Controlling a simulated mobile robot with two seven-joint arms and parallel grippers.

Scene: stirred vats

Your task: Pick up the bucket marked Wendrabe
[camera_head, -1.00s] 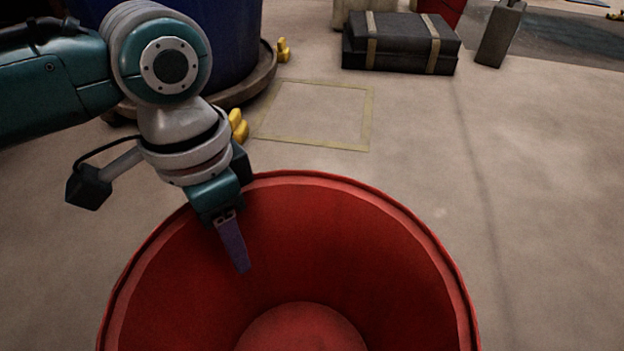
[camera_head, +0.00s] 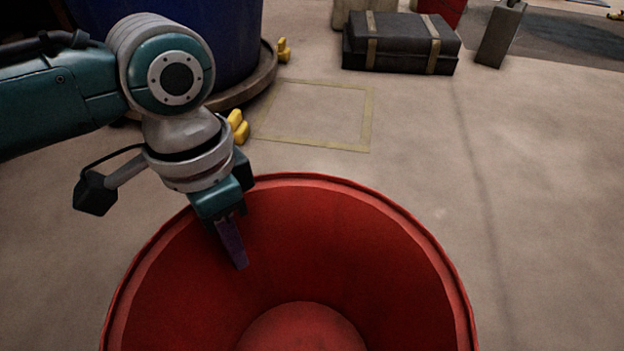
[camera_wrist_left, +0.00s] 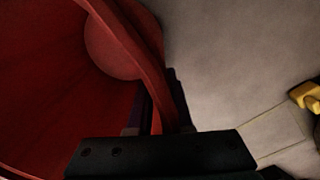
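A large red bucket (camera_head: 370,250) fills the bottom middle of the head view, open top toward me and empty inside. No marking on it shows, so I cannot read its name. My left gripper (camera_head: 238,232) is at its far left rim, one purple finger inside the bucket and the other hidden behind the wall. In the left wrist view, the bucket's wall (camera_wrist_left: 45,85) runs between the two fingers of the gripper (camera_wrist_left: 160,112), which sit close on both sides of the rim. My right gripper is not in view.
A big blue vat (camera_head: 225,45) on a round base stands at the upper left, with yellow pieces (camera_head: 238,126) beside it. A taped square (camera_head: 318,113) marks bare floor. A dark strapped case (camera_head: 400,45) and a grey canister (camera_head: 500,35) stand farther back. Floor at right is clear.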

